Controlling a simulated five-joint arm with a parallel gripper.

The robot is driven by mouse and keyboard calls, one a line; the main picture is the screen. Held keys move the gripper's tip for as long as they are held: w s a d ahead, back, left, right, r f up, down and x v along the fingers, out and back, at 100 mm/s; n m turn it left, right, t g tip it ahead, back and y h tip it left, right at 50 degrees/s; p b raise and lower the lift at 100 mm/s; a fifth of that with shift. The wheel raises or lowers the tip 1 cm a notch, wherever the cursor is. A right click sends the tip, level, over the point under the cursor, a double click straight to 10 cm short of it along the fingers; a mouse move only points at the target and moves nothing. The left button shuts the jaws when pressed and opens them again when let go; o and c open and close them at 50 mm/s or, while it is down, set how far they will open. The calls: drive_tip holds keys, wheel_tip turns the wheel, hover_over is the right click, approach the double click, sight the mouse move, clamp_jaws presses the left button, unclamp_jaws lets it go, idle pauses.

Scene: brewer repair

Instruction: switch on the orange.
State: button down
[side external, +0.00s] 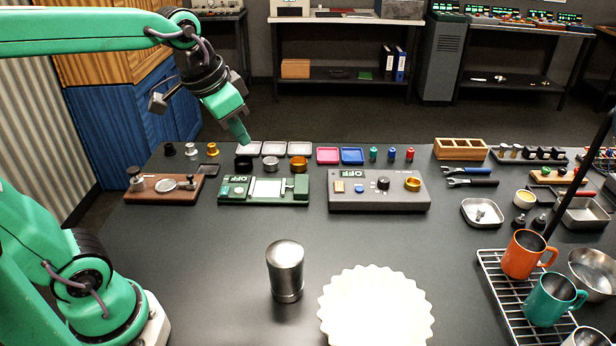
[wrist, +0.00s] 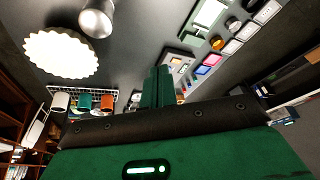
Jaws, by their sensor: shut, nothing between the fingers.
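My gripper (side external: 242,138) is shut and empty, pointing down above the back of the table, near the dark and pale trays behind the green box. In the wrist view its closed fingers (wrist: 157,88) stick up in the middle. The green box (side external: 264,200) shows OFF and has a pale plate on top. The grey console (side external: 380,203) also shows OFF; it carries a tan block (side external: 339,187), a blue button, a black knob (side external: 383,183) and a gold-orange ring (side external: 412,184). An orange mug (side external: 524,255) stands on the wire rack. I cannot tell which thing "the orange" names.
A steel cylinder (side external: 285,270) and a white fluted bowl (side external: 375,310) stand in front. A brown wooden board (side external: 150,194) with metal parts lies left. Small coloured trays and bottles line the back. A teal mug (side external: 552,300) shares the rack (side external: 500,285). The middle table is clear.

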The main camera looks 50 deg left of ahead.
drive_tip(key=w+m+g, duration=0.1)
drive_tip(key=w+m, duration=0.1)
drive_tip(key=w, duration=0.7)
drive_tip(key=m+g, duration=0.2)
drive_tip(key=m, duration=0.3)
hover_over(339, 183)
drive_tip(key=s+d, duration=0.1)
wheel_tip(339, 183, down, 10)
drive_tip(key=shift+s+d, duration=0.15)
drive_tip(key=shift+f, duration=0.3)
drive_tip(key=f, duration=0.9)
drive_tip(key=w+a+f, duration=0.1)
drive_tip(key=f, duration=0.3)
drive_tip(key=shift+w+a+f, duration=0.1)
drive_tip(key=shift+f, duration=0.2)
drive_tip(key=shift+f, duration=0.2)
